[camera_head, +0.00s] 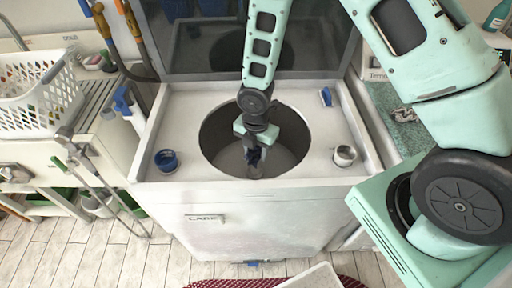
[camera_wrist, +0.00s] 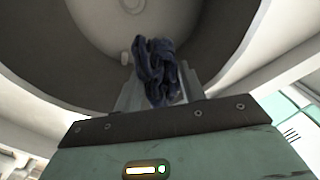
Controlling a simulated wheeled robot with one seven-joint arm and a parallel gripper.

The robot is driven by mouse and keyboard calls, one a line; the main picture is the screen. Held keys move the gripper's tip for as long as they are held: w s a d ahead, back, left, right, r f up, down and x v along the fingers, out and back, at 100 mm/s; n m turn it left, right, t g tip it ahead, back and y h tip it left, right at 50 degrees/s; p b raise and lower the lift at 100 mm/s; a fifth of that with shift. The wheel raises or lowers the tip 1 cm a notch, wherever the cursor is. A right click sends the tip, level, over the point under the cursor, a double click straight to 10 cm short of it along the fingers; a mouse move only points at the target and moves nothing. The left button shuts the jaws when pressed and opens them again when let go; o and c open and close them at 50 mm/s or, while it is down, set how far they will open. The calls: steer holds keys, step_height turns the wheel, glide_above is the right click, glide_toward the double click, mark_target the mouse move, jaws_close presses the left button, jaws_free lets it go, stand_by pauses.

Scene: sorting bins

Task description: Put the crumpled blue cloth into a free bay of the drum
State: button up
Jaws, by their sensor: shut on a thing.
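The crumpled blue cloth (camera_wrist: 153,72) is dark blue and hangs between the fingers of my gripper (camera_wrist: 158,92) in the wrist view. In the head view my gripper (camera_head: 255,165) reaches down over the round drum opening (camera_head: 217,122) in the white top, and a small dark patch of the cloth (camera_head: 253,156) shows at its fingertips. The gripper is shut on the cloth. In the wrist view the pale drum inside (camera_wrist: 100,25) lies beyond the cloth. Bay dividers cannot be made out.
A blue round thing (camera_head: 166,160) stands left of the opening, a white cup-like thing (camera_head: 344,156) right of it, and a small blue item (camera_head: 326,96) behind right. A white basket (camera_head: 40,95) stands at the far left. The raised dark lid (camera_head: 315,45) is behind.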

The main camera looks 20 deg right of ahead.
step_height(320, 180, down, 19)
steer(key=b, duration=1.4)
steer(key=o, duration=1.1)
steer(key=shift+c, duration=0.2)
step_height(320, 180, up, 17)
steer(key=shift+r+p, duration=0.15)
steer(key=shift+p, duration=0.8)
